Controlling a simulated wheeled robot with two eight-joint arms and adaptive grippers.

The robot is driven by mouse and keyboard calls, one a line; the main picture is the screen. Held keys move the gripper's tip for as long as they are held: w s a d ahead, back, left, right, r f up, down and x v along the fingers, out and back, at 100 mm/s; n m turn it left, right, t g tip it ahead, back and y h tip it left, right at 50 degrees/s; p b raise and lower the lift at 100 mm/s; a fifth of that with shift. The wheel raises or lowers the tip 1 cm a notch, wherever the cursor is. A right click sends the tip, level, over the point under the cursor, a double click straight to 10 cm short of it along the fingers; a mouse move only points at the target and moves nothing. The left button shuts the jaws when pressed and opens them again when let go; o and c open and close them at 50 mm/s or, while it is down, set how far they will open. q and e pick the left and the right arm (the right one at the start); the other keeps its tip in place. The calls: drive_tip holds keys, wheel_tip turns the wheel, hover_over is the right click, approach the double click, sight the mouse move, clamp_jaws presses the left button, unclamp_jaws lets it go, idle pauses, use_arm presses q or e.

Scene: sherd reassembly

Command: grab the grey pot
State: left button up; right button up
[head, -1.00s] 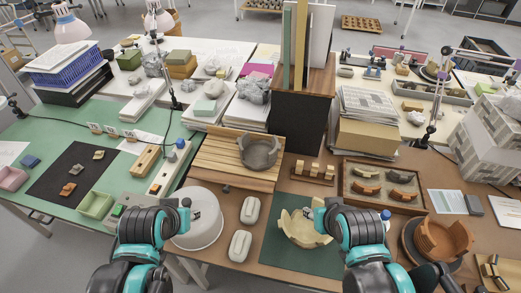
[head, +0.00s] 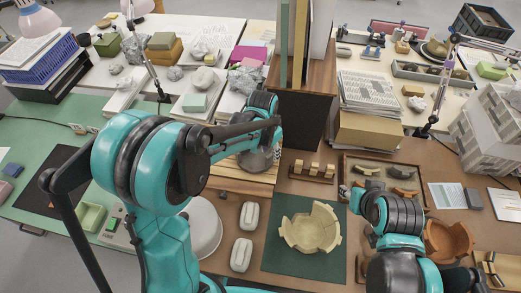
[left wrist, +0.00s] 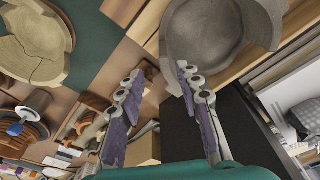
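The grey pot (head: 258,160), open-topped with a broken rim, sits on the slatted wooden board (head: 228,181). My left arm hides part of it in the head view. In the left wrist view the pot (left wrist: 205,32) fills the top centre, just beyond the fingertips. My left gripper (left wrist: 160,72) has its two fingers spread apart with nothing between them. The right finger overlaps the pot's near edge in the picture; I cannot tell whether they touch. My right arm is at the right in the head view; its fingers are not clear.
A cream broken bowl (head: 311,229) lies on a dark green mat (head: 273,262). Two white blocks (head: 249,215) and a white round drum (head: 207,228) stand left of it. A tall dark cabinet (head: 303,120) rises behind the pot. A sherd tray (head: 350,170) lies right.

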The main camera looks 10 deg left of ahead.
sight(268, 156)
use_arm(q)
drive_tip(key=f+b, duration=0.1)
drive_tip(key=f, duration=0.3)
drive_tip(key=w+f+b, duration=0.1)
drive_tip(key=f, duration=0.2)
drive_tip(key=shift+a+b, duration=0.2)
drive_tip(key=shift+b, duration=0.1)
drive_tip(key=shift+r, duration=0.15)
clamp_jaws()
